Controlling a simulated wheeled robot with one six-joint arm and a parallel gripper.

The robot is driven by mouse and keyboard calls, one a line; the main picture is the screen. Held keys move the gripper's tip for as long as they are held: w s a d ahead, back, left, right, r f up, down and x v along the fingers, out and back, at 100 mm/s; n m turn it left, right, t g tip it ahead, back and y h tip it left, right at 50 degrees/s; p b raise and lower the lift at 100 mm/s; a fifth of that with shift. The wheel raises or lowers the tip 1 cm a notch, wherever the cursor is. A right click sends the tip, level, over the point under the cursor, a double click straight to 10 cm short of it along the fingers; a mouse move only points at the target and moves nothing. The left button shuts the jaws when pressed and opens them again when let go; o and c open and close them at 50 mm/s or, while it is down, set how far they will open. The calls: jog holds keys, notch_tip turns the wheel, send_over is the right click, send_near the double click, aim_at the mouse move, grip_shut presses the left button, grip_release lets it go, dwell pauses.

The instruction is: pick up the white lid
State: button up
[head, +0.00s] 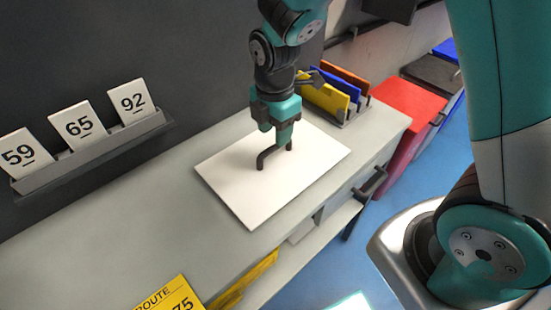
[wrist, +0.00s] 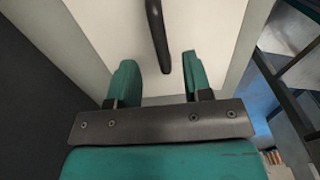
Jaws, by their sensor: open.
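The white lid (head: 235,185) is a flat rectangular panel lying on the grey counter, with a dark bar handle (head: 262,160) standing up near its middle. In the wrist view the lid (wrist: 105,30) fills the upper part and the handle (wrist: 158,35) runs down the centre. My gripper (head: 284,138) is teal and points down over the handle. Its two fingers (wrist: 160,75) are open, one on each side of the handle's near end. I see no contact between fingers and handle. In the head view one finger hides part of the handle.
A rack with yellow, blue and orange panels (head: 325,95) stands behind the lid. Number cards on a ledge (head: 95,150) line the dark wall at left. A yellow route card (head: 170,298) is at the front edge. The counter (head: 140,220) left of the lid is clear. A red box (head: 405,110) stands right.

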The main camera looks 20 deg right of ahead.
aim_at(275, 154)
notch_tip(275, 154, down, 5)
jog(key=shift+f, duration=0.15)
jog(key=shift+c, duration=0.2)
grip_shut()
